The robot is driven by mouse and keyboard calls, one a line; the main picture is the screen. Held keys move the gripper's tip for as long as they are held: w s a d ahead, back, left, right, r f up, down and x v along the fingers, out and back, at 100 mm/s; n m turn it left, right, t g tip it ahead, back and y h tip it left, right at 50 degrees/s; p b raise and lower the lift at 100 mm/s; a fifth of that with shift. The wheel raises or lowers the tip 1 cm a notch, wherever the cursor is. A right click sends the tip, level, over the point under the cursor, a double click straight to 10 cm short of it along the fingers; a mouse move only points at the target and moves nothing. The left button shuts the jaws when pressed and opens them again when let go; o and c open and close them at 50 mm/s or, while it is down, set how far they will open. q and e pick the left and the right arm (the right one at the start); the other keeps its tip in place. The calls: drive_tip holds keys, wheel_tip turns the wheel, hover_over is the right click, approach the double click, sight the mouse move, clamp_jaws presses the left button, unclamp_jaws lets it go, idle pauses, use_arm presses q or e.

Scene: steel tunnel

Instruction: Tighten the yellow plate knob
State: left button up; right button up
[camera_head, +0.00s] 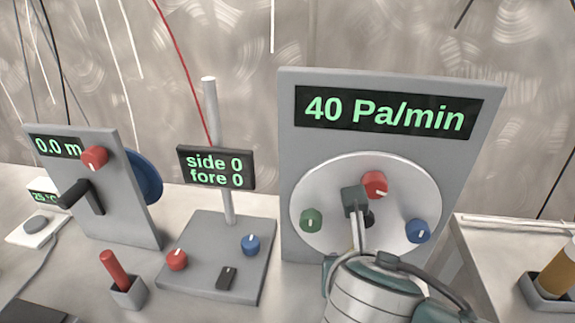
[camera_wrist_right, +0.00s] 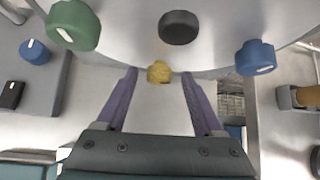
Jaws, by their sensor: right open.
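The yellow plate knob (camera_wrist_right: 158,71) shows in the right wrist view at the lower edge of the round white plate (camera_head: 325,175). In the head view my right arm hides it. My right gripper (camera_wrist_right: 159,76) is open, its two purple fingers reaching up on the left and right of the yellow knob in the picture, with a gap on each side. I cannot tell how far the fingertips reach along the knob. The fingers are hidden in the head view. The panel display (camera_head: 388,110) reads 40 Pa/min. My left gripper is not in view.
The plate also carries a red knob (camera_head: 374,184), a green knob (camera_head: 311,220), a blue knob (camera_head: 417,231) and a black centre knob (camera_wrist_right: 179,27). Left stand a two-knob base (camera_head: 215,280) with a post and a lever panel (camera_head: 125,190).

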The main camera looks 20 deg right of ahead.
drive_tip(key=shift+w+d+f, duration=0.15)
drive_tip(key=shift+w+f, duration=0.05)
drive_tip(key=shift+w, duration=0.05)
clamp_jaws()
idle(0.5)
